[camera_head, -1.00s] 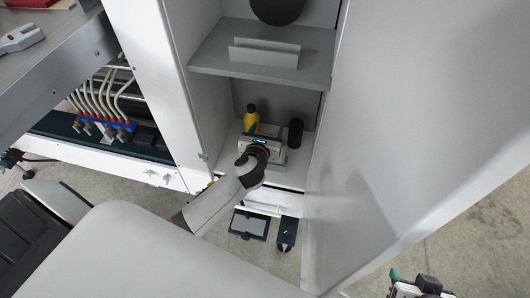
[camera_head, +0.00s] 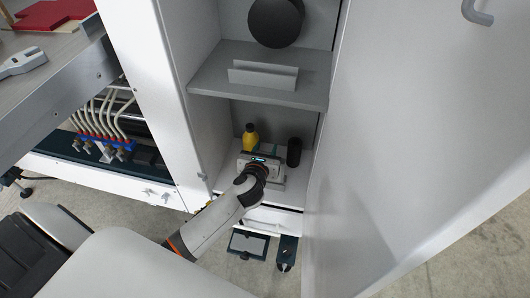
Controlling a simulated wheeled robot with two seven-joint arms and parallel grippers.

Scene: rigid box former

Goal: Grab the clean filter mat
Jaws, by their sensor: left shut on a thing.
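My left gripper (camera_head: 263,147) reaches into the lower compartment of the open white cabinet. Its fingers point away from the camera, between a yellow bottle and a dark cylinder. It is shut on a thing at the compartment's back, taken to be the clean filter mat. The gripper's own body hides the held thing, so its outline and whether it touches the floor of the compartment cannot be told. My right gripper is out of view.
The yellow bottle (camera_head: 251,137) stands left of the gripper and the dark cylinder (camera_head: 294,153) right of it. Above is a grey shelf (camera_head: 215,77) with a slotted holder (camera_head: 264,75). The cabinet door (camera_head: 415,150) stands open at right; a workbench (camera_head: 60,75) is at left.

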